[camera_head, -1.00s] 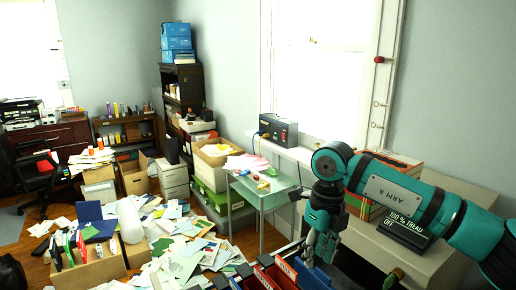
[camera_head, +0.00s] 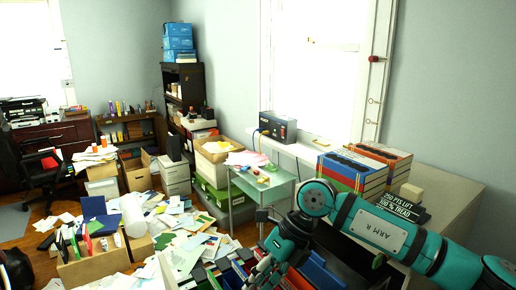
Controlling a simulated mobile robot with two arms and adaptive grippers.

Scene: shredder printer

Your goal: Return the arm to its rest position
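My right arm (camera_head: 381,232), teal and black with an "ARM R" label, comes in from the lower right. It bends at a round teal joint near the window ledge. My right gripper (camera_head: 262,270) points down and left at the lower edge, over several coloured bins (camera_head: 224,272). Its fingertips are small and partly cut off, so I cannot tell whether it is open or shut. I see nothing clearly held in it. My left gripper is not in view.
Striped boxes (camera_head: 352,176) and a black sign (camera_head: 403,205) stand on a beige cabinet (camera_head: 448,200) behind my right arm. A glass table (camera_head: 262,190) with small items stands beyond the gripper. Papers (camera_head: 185,245) cover the floor to the left.

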